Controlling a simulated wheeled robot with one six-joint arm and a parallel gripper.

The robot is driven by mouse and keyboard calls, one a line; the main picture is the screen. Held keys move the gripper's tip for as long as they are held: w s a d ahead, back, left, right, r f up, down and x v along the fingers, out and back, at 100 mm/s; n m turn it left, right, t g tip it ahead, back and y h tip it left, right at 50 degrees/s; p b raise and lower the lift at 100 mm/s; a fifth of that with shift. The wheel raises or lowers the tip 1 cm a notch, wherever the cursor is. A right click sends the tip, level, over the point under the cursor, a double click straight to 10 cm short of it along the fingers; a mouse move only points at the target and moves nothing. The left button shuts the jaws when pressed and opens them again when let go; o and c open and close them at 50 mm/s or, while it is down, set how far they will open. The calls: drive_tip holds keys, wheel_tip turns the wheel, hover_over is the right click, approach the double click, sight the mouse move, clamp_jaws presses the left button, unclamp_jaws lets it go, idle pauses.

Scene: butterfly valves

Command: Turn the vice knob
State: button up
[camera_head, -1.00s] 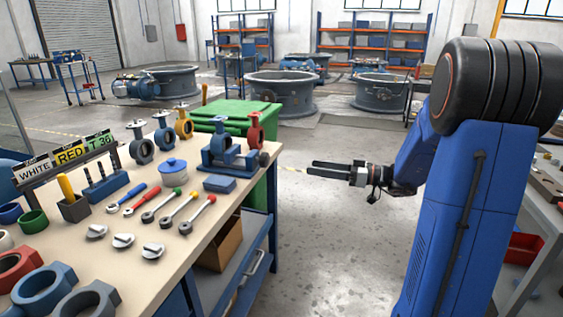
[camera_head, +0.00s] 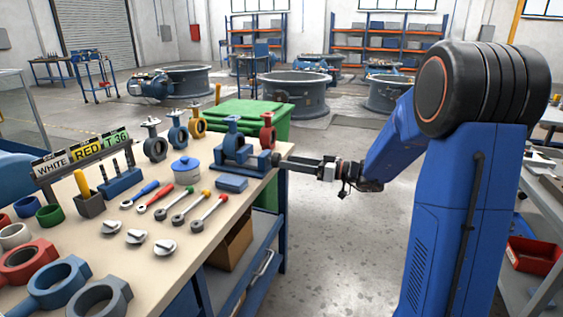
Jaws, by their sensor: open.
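The blue vice (camera_head: 246,164) stands on the far right corner of the workbench, with a blue valve body (camera_head: 232,141) upright in it. Its dark round knob (camera_head: 276,159) is on the vice's right side, by the bench's edge. My gripper (camera_head: 285,162) reaches in from the right, with its fingers pointing left at the knob. The fingertips are at or very near the knob. The view does not show clearly whether they touch or surround it. The gripper is open.
A red valve body (camera_head: 267,137) stands just behind the vice, and a blue block (camera_head: 231,184) lies in front. A green bin (camera_head: 270,116) is behind the bench. Tools and valve rings cover the workbench (camera_head: 190,262). The floor right of the bench is clear.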

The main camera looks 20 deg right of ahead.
sight(274, 160)
drive_tip(key=shift+x, duration=2.1)
drive_tip(key=c, duration=1.1)
